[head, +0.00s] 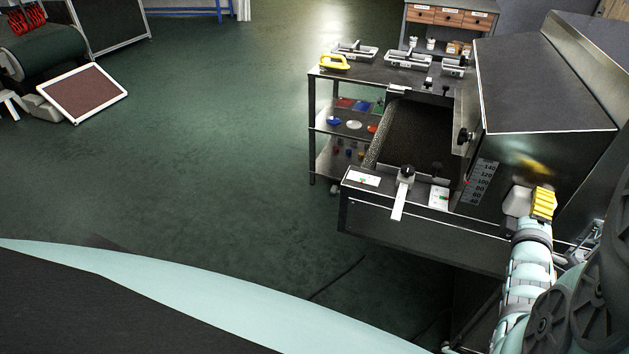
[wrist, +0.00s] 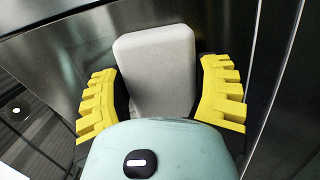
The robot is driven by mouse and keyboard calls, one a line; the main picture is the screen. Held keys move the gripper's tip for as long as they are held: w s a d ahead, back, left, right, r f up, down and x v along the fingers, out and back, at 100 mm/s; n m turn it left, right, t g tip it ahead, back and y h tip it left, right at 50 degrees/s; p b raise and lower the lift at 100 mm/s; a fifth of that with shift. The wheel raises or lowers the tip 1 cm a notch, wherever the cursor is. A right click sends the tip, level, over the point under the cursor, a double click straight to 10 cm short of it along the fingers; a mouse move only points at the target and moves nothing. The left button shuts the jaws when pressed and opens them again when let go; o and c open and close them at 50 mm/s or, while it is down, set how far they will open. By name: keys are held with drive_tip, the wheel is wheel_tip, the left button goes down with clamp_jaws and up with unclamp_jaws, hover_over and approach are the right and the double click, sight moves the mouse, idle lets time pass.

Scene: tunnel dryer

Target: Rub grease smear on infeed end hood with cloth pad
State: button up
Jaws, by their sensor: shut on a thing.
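My gripper (head: 541,204) is at the right of the head view, in front of the steel end hood (head: 540,100). Its yellow ribbed fingers are shut on a pale grey cloth pad (head: 516,201). The wrist view shows the pad (wrist: 155,68) upright between the two fingers, its far side toward the dark brushed steel of the hood (wrist: 75,60). I cannot tell whether the pad touches the steel. A blurred yellowish patch shows on the hood just above the gripper and looks like a reflection of the fingers. I cannot make out the grease smear.
The conveyor bed (head: 413,130) enters the hood from the left, with a metal lever (head: 402,195) on its front rail. A temperature scale (head: 480,182) is on the hood's left edge. A shelved cart (head: 318,105) stands behind.

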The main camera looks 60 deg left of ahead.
drive_tip(key=shift+w+d+r, duration=0.15)
drive_tip(key=shift+w+d, duration=0.5)
drive_tip(key=shift+d, duration=0.15)
drive_tip(key=shift+w+d, duration=0.4)
drive_tip(key=shift+d, duration=0.35)
